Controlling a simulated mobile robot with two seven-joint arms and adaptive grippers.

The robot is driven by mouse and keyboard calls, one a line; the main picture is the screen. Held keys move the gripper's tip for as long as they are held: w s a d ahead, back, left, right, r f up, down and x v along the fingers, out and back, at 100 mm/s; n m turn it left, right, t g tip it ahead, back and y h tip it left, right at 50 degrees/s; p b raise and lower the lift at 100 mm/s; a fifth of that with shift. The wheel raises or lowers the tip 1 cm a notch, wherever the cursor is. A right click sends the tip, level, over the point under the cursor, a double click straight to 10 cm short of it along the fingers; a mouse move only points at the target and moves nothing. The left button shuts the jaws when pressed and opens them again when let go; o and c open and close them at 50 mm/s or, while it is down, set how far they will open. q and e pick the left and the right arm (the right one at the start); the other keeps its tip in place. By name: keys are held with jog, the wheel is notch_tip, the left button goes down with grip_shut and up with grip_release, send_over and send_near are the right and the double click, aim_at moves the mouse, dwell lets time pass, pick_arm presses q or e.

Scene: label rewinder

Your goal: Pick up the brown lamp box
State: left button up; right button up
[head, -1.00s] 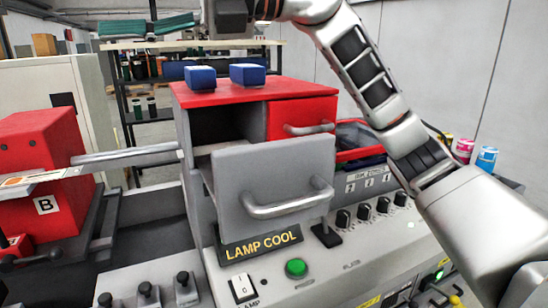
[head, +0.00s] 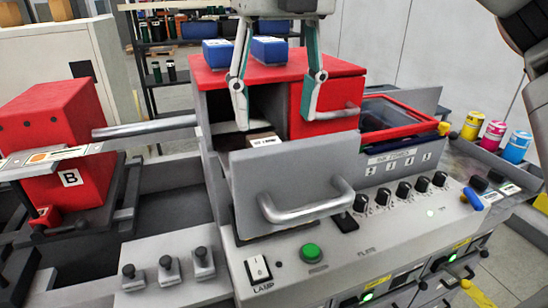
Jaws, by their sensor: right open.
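The brown lamp box (head: 264,140) shows only its top, with a white label, just behind the raised front panel of the pulled-out grey drawer (head: 282,172). The rest of it is hidden by that panel. My right gripper (head: 276,117) points down over the drawer, its two teal-and-grey fingers wide apart, one on each side of the box in the picture. It is open and empty, and the box appears lower than the fingertips. My left gripper is out of view.
Two blue boxes (head: 268,49) sit on the cabinet's red top (head: 345,67), close behind my fingers. A closed red drawer (head: 325,108) is at the right. The drawer's handle (head: 310,205) sticks out in front. A red block (head: 62,140) stands at left.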

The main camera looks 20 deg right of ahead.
jog(key=shift+w+a+f+p, duration=0.15)
jog(key=shift+f, duration=1.4)
jog(key=shift+w+a+f+p, duration=0.1)
jog(key=shift+w+f+p, duration=0.05)
jog(key=shift+f, duration=1.4)
jog(key=c, duration=1.4)
